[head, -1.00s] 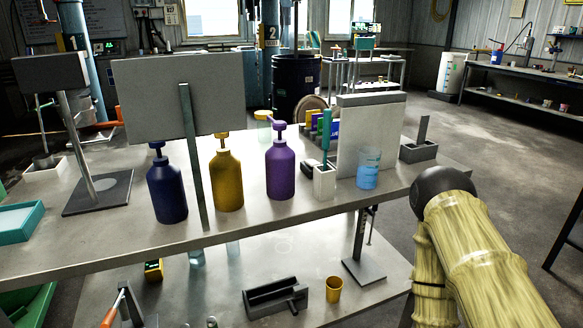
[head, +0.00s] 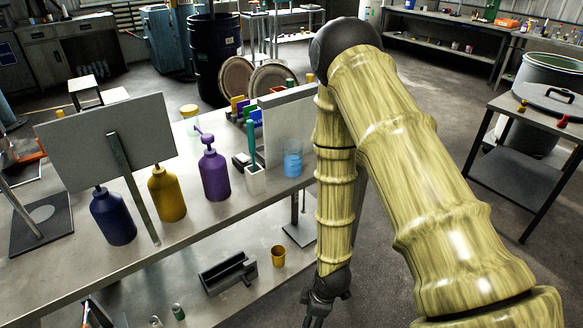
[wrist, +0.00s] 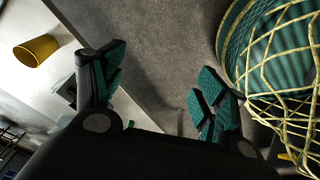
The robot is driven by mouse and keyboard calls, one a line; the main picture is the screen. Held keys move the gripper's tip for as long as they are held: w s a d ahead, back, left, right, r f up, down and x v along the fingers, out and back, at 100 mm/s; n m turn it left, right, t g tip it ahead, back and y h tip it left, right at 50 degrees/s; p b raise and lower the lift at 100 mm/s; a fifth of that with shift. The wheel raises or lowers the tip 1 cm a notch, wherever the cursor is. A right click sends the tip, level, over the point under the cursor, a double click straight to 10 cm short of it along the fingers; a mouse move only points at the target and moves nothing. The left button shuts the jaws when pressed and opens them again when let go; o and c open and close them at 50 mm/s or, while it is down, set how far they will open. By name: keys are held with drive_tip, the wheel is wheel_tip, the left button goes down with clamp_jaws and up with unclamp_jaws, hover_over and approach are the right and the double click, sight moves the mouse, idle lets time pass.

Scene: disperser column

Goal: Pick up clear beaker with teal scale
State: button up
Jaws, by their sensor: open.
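The clear beaker (head: 293,158), with blue-teal colouring on its lower part, stands upright near the right end of the upper shelf in the head view. It is beside the white holder with a teal-handled tool and in front of a grey upright panel. My gripper (head: 322,312) hangs below the shelf height, right of the bench, at the bottom of the head view. In the wrist view my gripper (wrist: 160,80) has its two teal-padded fingers spread, with nothing between them. The beaker does not show in the wrist view.
Purple (head: 214,175), yellow (head: 166,195) and blue bottles (head: 113,217) stand left of the beaker. A yellow cup (head: 278,256) stands on the lower shelf and shows in the wrist view (wrist: 36,50). A teal container with yellow netting (wrist: 270,55) is close at the right there.

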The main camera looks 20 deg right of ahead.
drive_tip(key=w+r+n+p, duration=0.3)
drive_tip(key=w+r+p, duration=0.1)
drive_tip(key=r, duration=0.3)
drive_tip(key=w+r+n+p, duration=0.3)
drive_tip(key=w+r+n, duration=0.15)
drive_tip(key=r, duration=0.35)
wheel_tip(320, 180, up, 30)
drive_tip(key=n+t+h+p, duration=0.2)
drive_tip(key=n+t+p, duration=0.1)
drive_tip(key=n+p, duration=1.05)
hover_over(293, 152)
drive_tip(key=s+b, duration=0.2)
drive_tip(key=n, duration=0.1)
drive_tip(key=shift+w+d+p+x, duration=0.1)
drive_tip(key=shift+p+x, duration=0.35)
drive_tip(key=shift+x, duration=0.9)
drive_tip(key=shift+w+d+p+x, duration=0.15)
drive_tip(key=shift+p+x, duration=0.35)
drive_tip(key=shift+x, duration=0.85)
drive_tip(key=shift+w+d+p+x, duration=0.1)
drive_tip(key=shift+p+x, duration=0.35)
drive_tip(key=shift+x, duration=0.95)
drive_tip(key=shift+p+x, duration=0.3)
drive_tip(key=shift+x, duration=0.75)
drive_tip(key=c, duration=1.2)
